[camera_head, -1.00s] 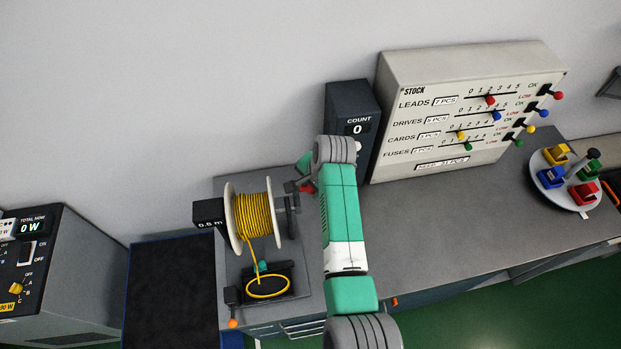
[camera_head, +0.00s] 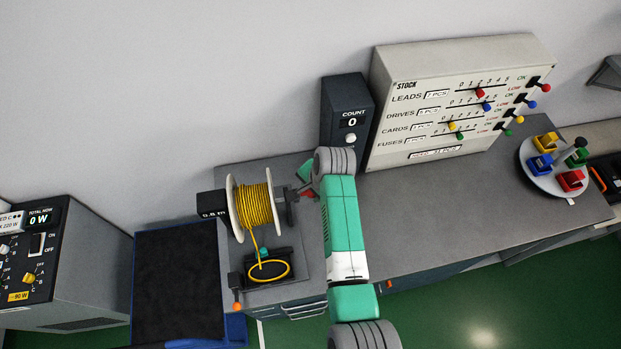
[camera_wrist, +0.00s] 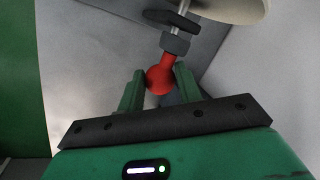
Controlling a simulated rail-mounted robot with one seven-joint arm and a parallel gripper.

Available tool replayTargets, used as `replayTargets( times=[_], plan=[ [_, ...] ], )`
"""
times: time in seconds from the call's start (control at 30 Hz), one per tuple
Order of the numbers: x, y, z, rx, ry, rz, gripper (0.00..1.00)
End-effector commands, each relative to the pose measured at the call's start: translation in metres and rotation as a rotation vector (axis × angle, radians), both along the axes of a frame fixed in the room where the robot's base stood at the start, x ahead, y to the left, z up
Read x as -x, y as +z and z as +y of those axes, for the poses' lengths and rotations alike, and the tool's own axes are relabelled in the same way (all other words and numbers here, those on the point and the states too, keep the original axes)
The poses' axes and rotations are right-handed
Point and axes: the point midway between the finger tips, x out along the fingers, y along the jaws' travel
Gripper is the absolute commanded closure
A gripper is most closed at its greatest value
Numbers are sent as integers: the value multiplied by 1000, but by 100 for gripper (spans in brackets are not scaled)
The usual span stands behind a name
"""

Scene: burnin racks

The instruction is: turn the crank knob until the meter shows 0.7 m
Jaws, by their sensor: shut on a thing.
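The spool (camera_head: 253,207) wound with yellow cord stands on the bench in the head view. The meter (camera_head: 213,211) beside its left flange has small digits that seem to read 0.6 m. The red crank knob (camera_head: 306,194) sits at the right end of the crank, partly hidden by my arm. In the wrist view, the red knob (camera_wrist: 159,81) lies between the green fingers of my gripper (camera_wrist: 158,88), which is shut on it. The dark crank arm (camera_wrist: 171,21) and shaft lead up toward the pale spool flange.
Yellow cord runs down to a loop on a black pad (camera_head: 287,263). A count box (camera_head: 349,100) showing 0 and a stock panel (camera_head: 450,80) stand behind. A dark-topped mat (camera_head: 178,285) lies left. The bench right of my arm is clear up to a round tray (camera_head: 545,181).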

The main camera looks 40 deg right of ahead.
Motion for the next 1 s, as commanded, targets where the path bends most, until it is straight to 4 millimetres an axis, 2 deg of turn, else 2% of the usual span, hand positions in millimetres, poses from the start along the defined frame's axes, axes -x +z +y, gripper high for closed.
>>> replayTargets(
  times=[0.33,0.67,1.0],
  plan=[
    [3,-4,2,0,2,3,87],
    [20,-16,14,1,3,3,88],
    [20,-15,14,1,3,0,88]
  ],
)
